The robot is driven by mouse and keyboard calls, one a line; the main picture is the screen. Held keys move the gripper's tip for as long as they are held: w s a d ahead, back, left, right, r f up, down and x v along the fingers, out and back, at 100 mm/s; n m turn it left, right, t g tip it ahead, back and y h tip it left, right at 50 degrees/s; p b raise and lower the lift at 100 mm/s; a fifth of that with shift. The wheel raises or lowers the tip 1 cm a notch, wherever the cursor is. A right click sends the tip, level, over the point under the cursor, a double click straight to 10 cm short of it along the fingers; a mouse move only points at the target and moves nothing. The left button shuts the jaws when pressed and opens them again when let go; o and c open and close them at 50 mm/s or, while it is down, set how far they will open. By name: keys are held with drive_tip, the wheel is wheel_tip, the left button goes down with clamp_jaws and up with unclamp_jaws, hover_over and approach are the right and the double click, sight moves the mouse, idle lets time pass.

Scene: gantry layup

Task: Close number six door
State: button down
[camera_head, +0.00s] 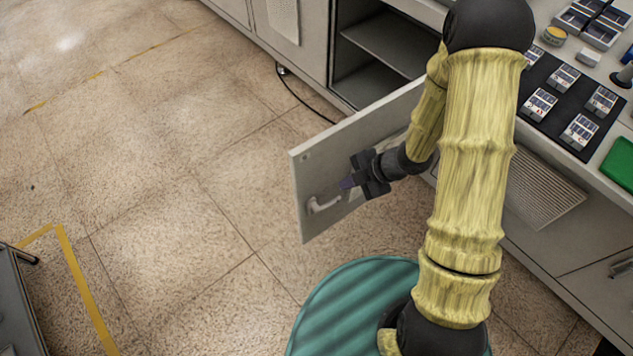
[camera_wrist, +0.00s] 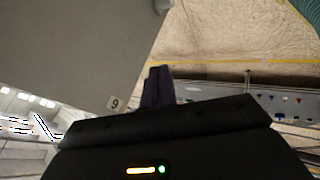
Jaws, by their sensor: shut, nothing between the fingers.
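An open grey cabinet door (camera_head: 335,150) stands swung out from the cabinet, with a pale handle (camera_head: 322,205) near its free end. In the wrist view, a grey panel (camera_wrist: 75,45) carries a small label (camera_wrist: 115,103). The label reads as 9 there, but that view looks upside down, so it may be a 6. My gripper (camera_head: 348,183) is shut and empty, close to the door's handle side, just above and right of the handle. Its dark fingers (camera_wrist: 158,87) show beside the panel's edge in the wrist view. I cannot tell whether they touch the door.
The open compartment (camera_head: 375,85) has a shelf and looks empty. A dark cable (camera_head: 295,95) lies on the floor by the cabinet. The countertop holds small boxes (camera_head: 540,103) and a green item (camera_head: 620,163). Floor left of the door is clear.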

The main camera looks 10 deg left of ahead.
drive_tip(key=b, duration=0.2)
approach(307, 185)
wheel_tip(307, 185, down, 4)
drive_tip(key=s, duration=0.3)
drive_tip(key=shift+w+a+f+p, duration=0.2)
drive_tip(key=shift+w+a+p, duration=0.55)
drive_tip(key=shift+w+a, duration=0.8)
drive_tip(key=shift+w, duration=0.15)
